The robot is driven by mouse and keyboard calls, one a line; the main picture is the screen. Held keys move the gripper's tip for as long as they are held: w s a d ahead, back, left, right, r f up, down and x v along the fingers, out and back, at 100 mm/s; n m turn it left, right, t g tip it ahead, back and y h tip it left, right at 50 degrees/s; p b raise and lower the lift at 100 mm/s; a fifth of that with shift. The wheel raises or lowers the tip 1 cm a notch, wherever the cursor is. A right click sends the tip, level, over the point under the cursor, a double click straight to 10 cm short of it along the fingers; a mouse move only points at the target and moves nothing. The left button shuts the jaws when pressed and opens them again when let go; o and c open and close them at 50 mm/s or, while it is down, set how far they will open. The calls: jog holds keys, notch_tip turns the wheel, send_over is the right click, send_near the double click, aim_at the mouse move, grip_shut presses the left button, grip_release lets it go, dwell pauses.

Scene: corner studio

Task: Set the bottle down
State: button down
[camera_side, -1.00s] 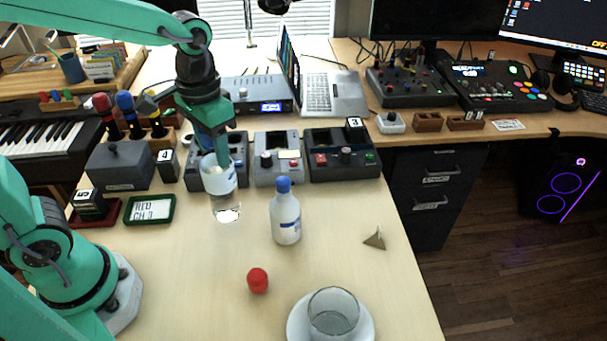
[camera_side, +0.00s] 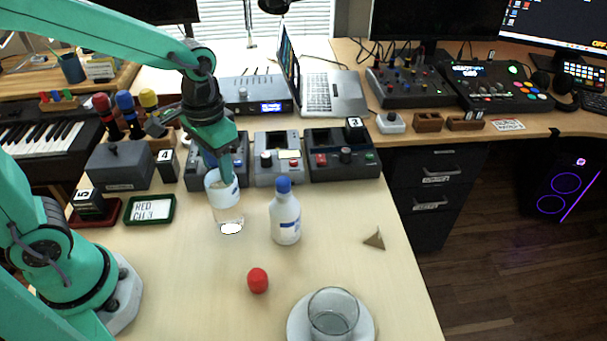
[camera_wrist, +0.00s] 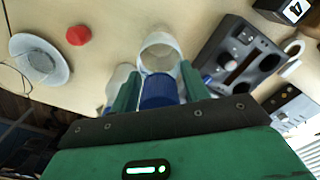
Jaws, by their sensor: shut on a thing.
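My gripper (camera_side: 222,172) points down and is shut on a bottle (camera_side: 228,208), with a white and clear body and a blue mark. In the wrist view a blue cap (camera_wrist: 158,92) sits between the two fingers, with a pale round form beyond it. The held bottle tilts slightly, its base toward the right. Its base is low over the table, and I cannot tell whether it touches. A second white bottle (camera_side: 286,222) with a blue cap stands upright just to the right, apart from the held one.
A red lump (camera_side: 258,281) lies in front, with a clear glass (camera_side: 333,314) on a white saucer (camera_side: 297,322) farther right. A small grey pyramid (camera_side: 375,239) lies at right. Control boxes (camera_side: 277,158) line the back.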

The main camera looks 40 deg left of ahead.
jog(key=shift+f, duration=0.1)
jog(key=c, duration=0.7)
grip_release()
notch_tip(320, 180, up, 12)
jog(key=shift+r, duration=0.1)
dwell(0.5)
jog(key=shift+s+a+t, duration=0.4)
jog(key=shift+s+a, duration=0.15)
jog(key=shift+s, duration=0.05)
jog(key=s+a+f+n+t, duration=0.1)
jog(key=s+a+f+t, duration=0.1)
jog(key=s+a+t, duration=0.2)
jog(key=shift+s+a+f+t, duration=0.3)
jog(key=shift+s+t, duration=0.1)
jog(key=shift+s, duration=0.7)
